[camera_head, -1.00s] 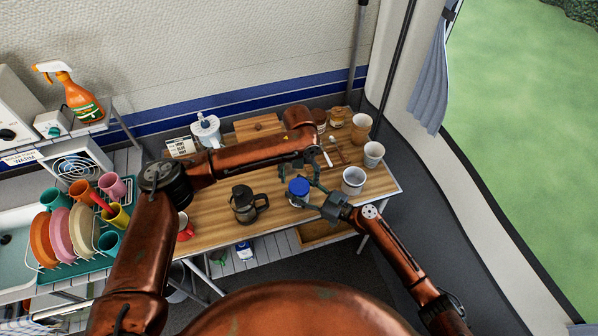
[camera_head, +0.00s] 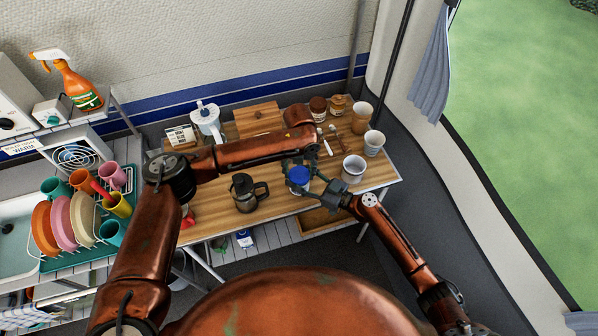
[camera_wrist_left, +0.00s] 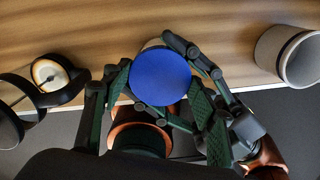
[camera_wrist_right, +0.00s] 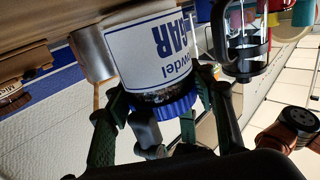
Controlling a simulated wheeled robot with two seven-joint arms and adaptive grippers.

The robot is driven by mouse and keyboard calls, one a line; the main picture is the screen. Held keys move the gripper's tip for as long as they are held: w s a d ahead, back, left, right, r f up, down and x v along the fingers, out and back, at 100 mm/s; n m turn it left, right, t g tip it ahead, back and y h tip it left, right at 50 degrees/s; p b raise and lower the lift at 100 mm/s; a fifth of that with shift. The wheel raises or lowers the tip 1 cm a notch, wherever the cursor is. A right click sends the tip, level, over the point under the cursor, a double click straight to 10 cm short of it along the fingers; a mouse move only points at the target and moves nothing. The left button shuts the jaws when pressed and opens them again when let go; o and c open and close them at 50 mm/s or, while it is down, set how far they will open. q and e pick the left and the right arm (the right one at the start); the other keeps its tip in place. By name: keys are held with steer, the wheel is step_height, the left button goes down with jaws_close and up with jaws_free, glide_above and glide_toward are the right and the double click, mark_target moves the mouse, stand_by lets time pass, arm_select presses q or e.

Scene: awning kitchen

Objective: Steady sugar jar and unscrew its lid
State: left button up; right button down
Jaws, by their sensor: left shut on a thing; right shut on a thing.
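The sugar jar (camera_wrist_right: 150,55) stands on the wooden table near its front edge, with a white body and blue lettering. Its round blue lid (camera_head: 299,175) is on top and fills the middle of the left wrist view (camera_wrist_left: 160,78). My left gripper (camera_wrist_left: 162,85) comes from above, its fingers on either side of the lid and shut on it. My right gripper (camera_head: 312,182) reaches in from the right and is shut on the jar, seemingly just below the lid. The right wrist view shows the jar upside down; the crossing fingers partly hide the exact contacts.
A coffee carafe (camera_head: 243,191) stands left of the jar. A pale cup (camera_head: 353,168) stands close on the right, with more cups (camera_head: 374,142) beyond. Small brown jars (camera_head: 318,107) and a wooden box (camera_head: 258,118) stand at the back. A dish rack (camera_head: 95,236) is far left.

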arm_select(q)
steer(key=c, duration=0.5)
steer(key=o, duration=1.3)
steer(key=shift+r, duration=0.1)
steer(key=shift+r, duration=2.2)
arm_select(e)
steer(key=c, duration=0.8)
jaws_free()
steer(key=shift+d, duration=0.1)
